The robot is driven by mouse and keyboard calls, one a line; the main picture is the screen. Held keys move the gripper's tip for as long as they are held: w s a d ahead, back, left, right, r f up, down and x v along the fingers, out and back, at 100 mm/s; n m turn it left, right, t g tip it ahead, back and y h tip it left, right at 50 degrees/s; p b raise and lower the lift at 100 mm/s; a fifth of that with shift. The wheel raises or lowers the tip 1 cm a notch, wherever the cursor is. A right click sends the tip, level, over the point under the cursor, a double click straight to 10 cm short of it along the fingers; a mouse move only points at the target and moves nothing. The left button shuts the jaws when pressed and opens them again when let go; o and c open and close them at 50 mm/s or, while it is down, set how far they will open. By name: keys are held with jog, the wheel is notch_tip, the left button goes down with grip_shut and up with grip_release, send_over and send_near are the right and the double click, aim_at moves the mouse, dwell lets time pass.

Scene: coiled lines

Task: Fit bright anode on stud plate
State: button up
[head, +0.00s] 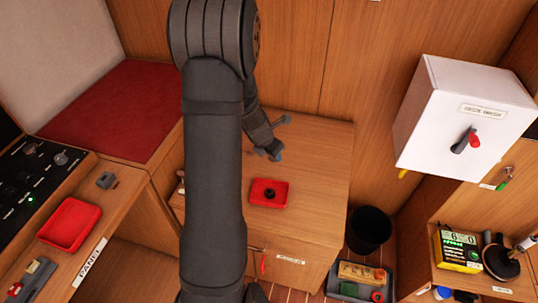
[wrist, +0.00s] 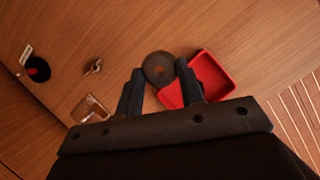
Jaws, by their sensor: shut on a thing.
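In the wrist view my gripper (wrist: 160,76) is shut on a round grey disc (wrist: 158,67) with a small lighter centre, which I take for the anode. The fingers sit on either side of it, and it overlaps the edge of a red tray (wrist: 221,78). In the head view my gripper (head: 272,150) is above the wooden bench, beyond the tray (head: 254,203). A dark ring (head: 269,193) lies in that tray. A shiny squarish metal piece (wrist: 90,108) lies left of my fingers in the wrist view; I cannot tell if it is the stud plate.
A small winged metal part (wrist: 93,67) and a black round thing with red in it (wrist: 37,69) are at the left in the wrist view. A black bin (head: 370,228) stands right of the bench, and a white box (head: 440,120) hangs on the wall.

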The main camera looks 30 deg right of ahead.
jog(key=w+a+f+m+g, duration=0.2)
jog(key=w+a+m, duration=0.3)
jog(key=w+a, duration=1.2)
jog(key=shift+w+d+f, duration=0.25)
jog(key=shift+d+f, duration=0.05)
jog(key=shift+f, duration=0.45)
jog(key=shift+w+d+f, duration=0.25)
jog(key=shift+w+f, duration=0.05)
jog(key=shift+f, duration=0.45)
jog(key=shift+w+d+f, duration=0.25)
jog(key=shift+d+f, duration=0.05)
jog(key=shift+f, duration=0.45)
jog(key=shift+f, duration=0.25)
jog(key=shift+f, duration=1.6)
jog(key=o, duration=1.1)
jog(key=shift+r, duration=3)
